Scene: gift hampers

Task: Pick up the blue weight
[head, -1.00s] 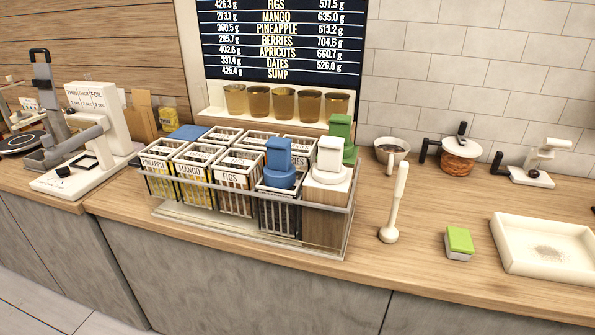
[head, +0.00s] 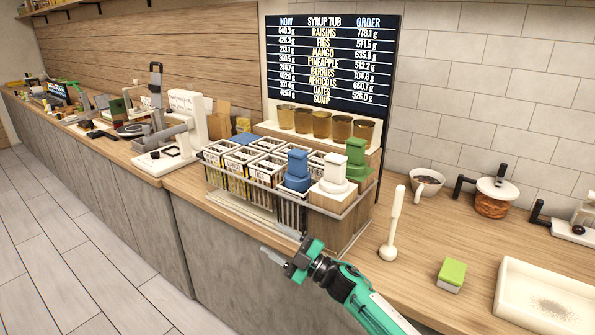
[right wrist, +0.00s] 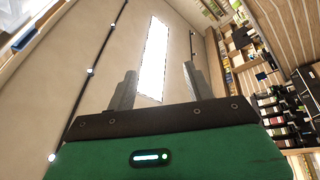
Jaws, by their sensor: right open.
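The blue weight (head: 298,170) stands upright at the near right part of the wire rack (head: 340,227), left of a white weight (head: 334,174) and a green weight (head: 355,158). My right gripper (head: 284,249) is in front of the rack, near the counter's front edge, and apart from the weight. It is open and empty. The right wrist view shows its two fingers (right wrist: 158,88) spread, with the ceiling and shelves beyond. My left gripper is in no view.
Labelled baskets (head: 232,160) fill the rack's left part. A white pestle-like tool (head: 391,225), a green-topped sponge (head: 451,275) and a white tray (head: 547,295) are on the counter to the right. Cups (head: 320,124) stand behind the rack. A white machine (head: 180,130) stands left.

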